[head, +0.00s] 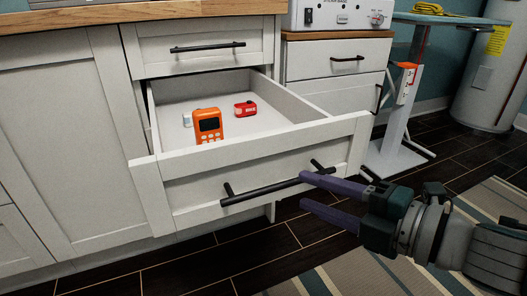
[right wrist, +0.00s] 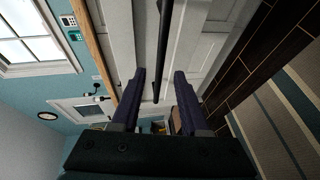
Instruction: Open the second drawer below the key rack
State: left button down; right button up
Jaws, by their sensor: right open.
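The white second drawer (head: 262,162) of the wooden-topped cabinet stands pulled out, below a shut top drawer (head: 200,47). Its dark bar handle (head: 262,191) runs across the front. Inside lie an orange device with a screen (head: 208,126), a small red item (head: 245,109) and a small pale item (head: 187,119). My right gripper (head: 311,190) is open at the handle's right end. In the right wrist view, the bar (right wrist: 163,40) runs between the open fingers (right wrist: 160,76), apart from both. My left gripper is out of view. No key rack can be made out.
A second white drawer unit (head: 335,60) stands to the right, with a white appliance (head: 340,15) on top. An ironing board stand (head: 398,120) and a white tank (head: 490,75) are further right. A striped rug (head: 370,270) lies on dark floor tiles.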

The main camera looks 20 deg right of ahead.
jog(key=v, duration=0.4)
jog(key=shift+s+d+p, duration=0.1)
jog(key=shift+s+p, duration=0.1)
jog(key=shift+p, duration=0.2)
jog(key=shift+r, duration=0.15)
